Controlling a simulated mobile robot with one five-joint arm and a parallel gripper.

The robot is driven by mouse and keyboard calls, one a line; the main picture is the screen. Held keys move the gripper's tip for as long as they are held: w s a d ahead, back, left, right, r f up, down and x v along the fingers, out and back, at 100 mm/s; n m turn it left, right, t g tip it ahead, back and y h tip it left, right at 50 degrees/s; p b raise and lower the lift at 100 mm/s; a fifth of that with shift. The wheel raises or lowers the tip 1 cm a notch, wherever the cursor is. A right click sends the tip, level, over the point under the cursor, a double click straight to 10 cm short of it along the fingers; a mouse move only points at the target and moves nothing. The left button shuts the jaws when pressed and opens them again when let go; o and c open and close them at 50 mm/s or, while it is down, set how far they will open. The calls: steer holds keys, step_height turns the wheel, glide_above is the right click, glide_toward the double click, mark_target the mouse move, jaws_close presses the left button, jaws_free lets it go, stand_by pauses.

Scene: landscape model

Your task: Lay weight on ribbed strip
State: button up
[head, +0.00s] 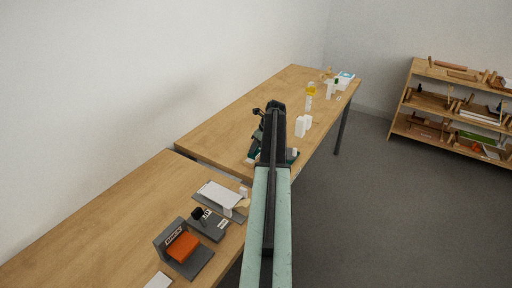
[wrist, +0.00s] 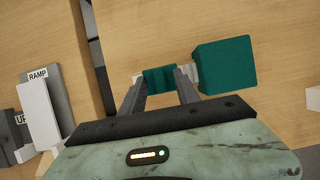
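In the wrist view my gripper (wrist: 160,82) has its two fingers apart, with a small teal piece (wrist: 160,78) between them. The fingertips border its two sides; I cannot tell whether they press on it. Whitish parts that look ribbed (wrist: 192,73) show on both sides of the teal piece, and the right one reaches towards a larger teal block (wrist: 228,65). I cannot tell for sure which of these is the weight and which is the strip. In the head view my arm hides most of this spot; a teal part (head: 292,158) with a white block shows beside it.
A grey piece labelled RAMP (wrist: 55,85) stands left of my gripper, past a dark gap between two tables (wrist: 98,55). An orange block (head: 182,246) sits on a dark stand on the near table. White blocks (head: 302,126) stand further along; a shelf (head: 455,105) is at right.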

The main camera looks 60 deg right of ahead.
stand_by(0.3)
steer(key=p+v, duration=0.6)
steer(key=v, duration=0.1)
stand_by(0.5)
stand_by(0.3)
